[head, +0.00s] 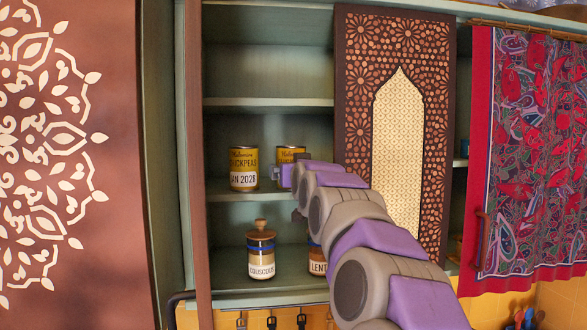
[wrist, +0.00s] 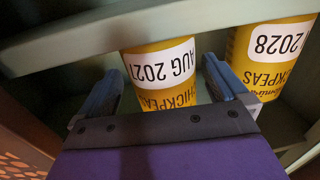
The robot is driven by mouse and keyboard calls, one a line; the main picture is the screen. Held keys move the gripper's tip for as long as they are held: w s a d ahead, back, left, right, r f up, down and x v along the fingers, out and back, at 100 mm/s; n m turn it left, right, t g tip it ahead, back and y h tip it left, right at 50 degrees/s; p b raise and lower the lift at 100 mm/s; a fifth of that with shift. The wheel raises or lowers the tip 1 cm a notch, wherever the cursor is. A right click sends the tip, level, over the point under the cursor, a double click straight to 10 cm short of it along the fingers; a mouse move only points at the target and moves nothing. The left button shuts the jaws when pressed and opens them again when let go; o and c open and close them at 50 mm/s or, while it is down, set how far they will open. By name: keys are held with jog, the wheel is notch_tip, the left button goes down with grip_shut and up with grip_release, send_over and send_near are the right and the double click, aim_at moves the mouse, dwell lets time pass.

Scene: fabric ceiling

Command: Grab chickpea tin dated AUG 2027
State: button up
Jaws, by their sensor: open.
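The yellow chickpea tin labelled AUG 2027 (wrist: 160,60) appears upside down in the wrist view, between the two fingers of my gripper (wrist: 164,80). The fingers are open, one on each side of it; I cannot tell whether they touch it. In the head view this tin (head: 291,153) stands on the middle shelf, its lower part hidden by my gripper (head: 279,174) and arm. A second chickpea tin, labelled JAN 2028 (head: 244,168), stands to its left on the same shelf. In the wrist view that tin (wrist: 268,55) is on the right, outside the fingers.
A couscous jar (head: 261,252) and a partly hidden lentil jar (head: 317,261) stand on the lower shelf (head: 225,285). A patterned cabinet panel (head: 437,130) is right of the opening. The upper shelf (head: 265,102) is bare where visible.

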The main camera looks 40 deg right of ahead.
jog(key=shift+w+r, duration=0.15)
jog(key=shift+w, duration=0.4)
jog(key=x, duration=0.1)
jog(key=p+x, duration=0.1)
jog(key=shift+w+a, duration=0.1)
jog(key=shift+w, duration=0.5)
jog(key=shift+s+d, duration=0.15)
jog(key=shift+d, duration=0.6)
jog(key=shift+a, duration=0.45)
jog(key=c, duration=0.8)
jog(key=shift+d, duration=0.2)
jog(key=c, duration=0.5)
jog(key=shift+d, duration=0.1)
jog(key=shift+r, duration=0.15)
